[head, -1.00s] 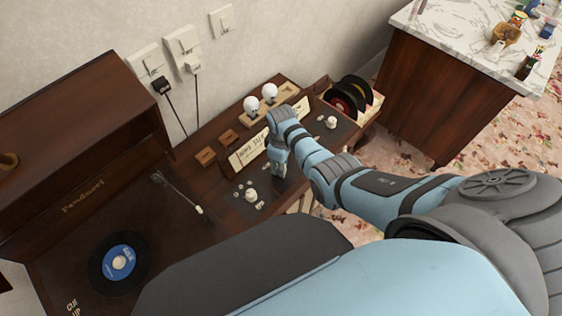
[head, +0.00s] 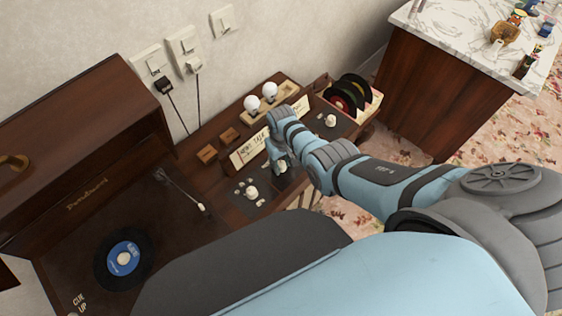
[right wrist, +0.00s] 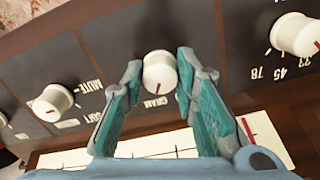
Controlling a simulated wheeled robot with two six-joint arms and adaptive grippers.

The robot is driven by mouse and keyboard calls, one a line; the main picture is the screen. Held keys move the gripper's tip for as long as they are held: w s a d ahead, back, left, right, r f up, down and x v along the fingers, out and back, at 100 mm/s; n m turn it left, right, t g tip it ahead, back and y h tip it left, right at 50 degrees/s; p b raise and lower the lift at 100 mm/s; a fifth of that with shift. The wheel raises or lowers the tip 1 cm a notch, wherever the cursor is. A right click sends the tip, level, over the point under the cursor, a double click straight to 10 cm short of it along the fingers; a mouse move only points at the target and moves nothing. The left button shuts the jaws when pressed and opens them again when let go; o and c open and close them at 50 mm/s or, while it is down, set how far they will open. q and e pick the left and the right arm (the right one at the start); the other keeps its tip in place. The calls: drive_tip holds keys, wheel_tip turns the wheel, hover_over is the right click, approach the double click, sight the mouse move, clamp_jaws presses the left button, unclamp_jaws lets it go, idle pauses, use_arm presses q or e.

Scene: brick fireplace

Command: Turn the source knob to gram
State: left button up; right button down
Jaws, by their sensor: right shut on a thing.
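The source knob (right wrist: 159,74) is a white round knob with a red pointer line, on a dark panel in the right wrist view. The word GRAM is printed just beside it, and the red line faces that word. My right gripper (right wrist: 160,80) has its two teal fingers on either side of the knob and is shut on it. In the head view my right gripper (head: 281,164) reaches down to the console panel and hides the source knob. My left gripper is not in view.
Other white knobs flank it: one marked 45 and 78 (right wrist: 296,34), another near MUTE (right wrist: 53,103). A paper dial strip (head: 248,153) stands behind the panel. A turntable record (head: 123,257) lies left; records in a rack (head: 350,94) stand right.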

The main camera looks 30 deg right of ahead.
sight(282, 164)
idle(0.3)
drive_tip(key=c, duration=1.3)
unclamp_jaws()
drive_tip(key=shift+r, duration=0.25)
wheel_tip(282, 164, up, 12)
drive_tip(key=shift+f, duration=0.2)
drive_tip(key=shift+s, duration=0.1)
